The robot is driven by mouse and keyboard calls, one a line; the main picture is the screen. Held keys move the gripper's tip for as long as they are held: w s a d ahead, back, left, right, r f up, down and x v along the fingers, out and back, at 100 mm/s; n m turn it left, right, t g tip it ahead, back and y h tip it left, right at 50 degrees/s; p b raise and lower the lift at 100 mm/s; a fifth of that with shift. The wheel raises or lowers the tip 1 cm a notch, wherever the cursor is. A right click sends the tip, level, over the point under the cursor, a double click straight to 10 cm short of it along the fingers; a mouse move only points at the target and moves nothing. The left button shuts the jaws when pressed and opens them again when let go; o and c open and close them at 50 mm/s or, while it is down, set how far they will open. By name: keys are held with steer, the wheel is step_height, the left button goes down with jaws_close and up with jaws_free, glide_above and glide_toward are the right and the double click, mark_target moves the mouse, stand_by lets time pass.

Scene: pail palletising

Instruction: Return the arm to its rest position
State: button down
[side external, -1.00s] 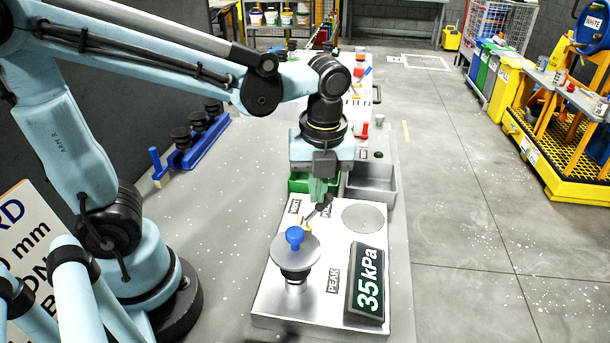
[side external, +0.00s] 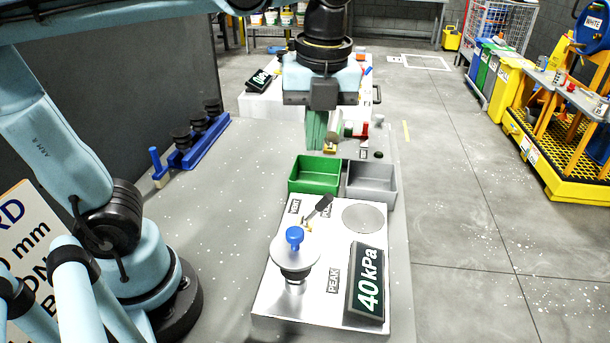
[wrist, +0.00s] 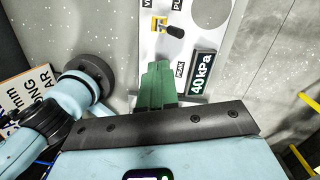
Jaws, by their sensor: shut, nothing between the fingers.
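My gripper (side external: 318,130) is raised above the far side of the bench in the side external view, its green fingers together and empty, pointing down. In the wrist view my gripper's green fingers (wrist: 157,82) also show closed, over the white test plate. The white test plate (side external: 322,240) carries a dark lever with a yellow base (side external: 318,209), a round metal disc with a blue knob (side external: 295,240), and a display (side external: 367,284) reading 40 kPa. My gripper touches none of these.
A green bin (side external: 316,175) and a grey bin (side external: 371,182) stand behind the plate, below my gripper. A blue rack with black cups (side external: 193,140) is at the bench's left. A yellow platform (side external: 565,160) stands at the right, with clear floor between.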

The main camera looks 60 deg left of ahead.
steer(key=a+f+n+t, duration=0.2)
steer(key=f+n+t, duration=0.1)
steer(key=n, duration=0.9)
steer(key=a+f+n+t+h, duration=0.1)
steer(key=a+f+n+t, duration=0.2)
steer(key=f+n, duration=0.3)
steer(key=n+t, duration=0.1)
steer(key=n, duration=0.4)
steer(key=shift+f+n, duration=0.3)
steer(key=shift+n, duration=0.1)
